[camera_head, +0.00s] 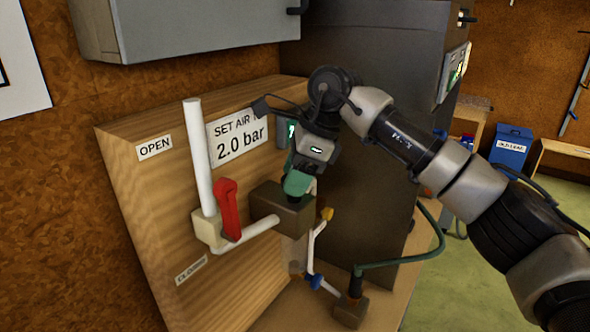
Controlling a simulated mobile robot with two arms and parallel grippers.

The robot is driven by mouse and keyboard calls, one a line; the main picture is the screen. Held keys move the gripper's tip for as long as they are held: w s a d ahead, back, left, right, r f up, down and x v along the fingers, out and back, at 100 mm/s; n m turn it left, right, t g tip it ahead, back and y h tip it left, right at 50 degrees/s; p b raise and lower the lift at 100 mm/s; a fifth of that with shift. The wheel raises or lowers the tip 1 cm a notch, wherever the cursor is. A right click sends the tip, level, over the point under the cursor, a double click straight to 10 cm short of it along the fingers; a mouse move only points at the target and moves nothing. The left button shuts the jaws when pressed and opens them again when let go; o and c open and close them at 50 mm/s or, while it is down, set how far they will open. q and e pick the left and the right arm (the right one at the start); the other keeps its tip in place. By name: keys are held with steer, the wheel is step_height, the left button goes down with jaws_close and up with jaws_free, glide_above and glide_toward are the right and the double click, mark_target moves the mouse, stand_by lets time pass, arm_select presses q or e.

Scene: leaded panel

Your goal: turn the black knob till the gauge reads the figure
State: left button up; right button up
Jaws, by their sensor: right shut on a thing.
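My right gripper (299,183) points down at the top of a dark brown block (280,211) in the pipe run on the wooden panel. It is shut on the black knob there; the gripper hides the knob itself. A small display with green figures (290,131) shows behind the gripper, mostly covered, and I cannot read it. The sign (238,138) on the panel gives the figure 2.0 bar; its upper right part is covered by my arm. My left gripper is not in view.
A red lever (228,208) on a white valve stands left of the block, with a white upright pipe (197,150). A yellow-and-blue fitted pipe (313,250) and a green hose (405,257) lie below right. A grey cabinet (200,25) hangs above.

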steer(key=shift+w+r+n+g+h+p, duration=0.15)
steer(key=shift+n+g+p, duration=0.3)
steer(key=shift+n, duration=0.65)
steer(key=shift+s+r+n+g+h+p, duration=0.15)
steer(key=shift+n+g+p, duration=0.25)
steer(key=shift+n, duration=0.7)
steer(key=shift+w+f, duration=0.1)
steer(key=o, duration=0.9)
steer(key=shift+f, duration=0.1)
steer(key=shift+w+d+r, duration=0.1)
steer(key=shift+d+r, duration=0.1)
steer(key=shift+r, duration=0.2)
steer(key=b+v, duration=0.1)
steer(key=v, duration=0.9)
steer(key=shift+b, duration=0.35)
steer(key=shift+f, duration=0.1)
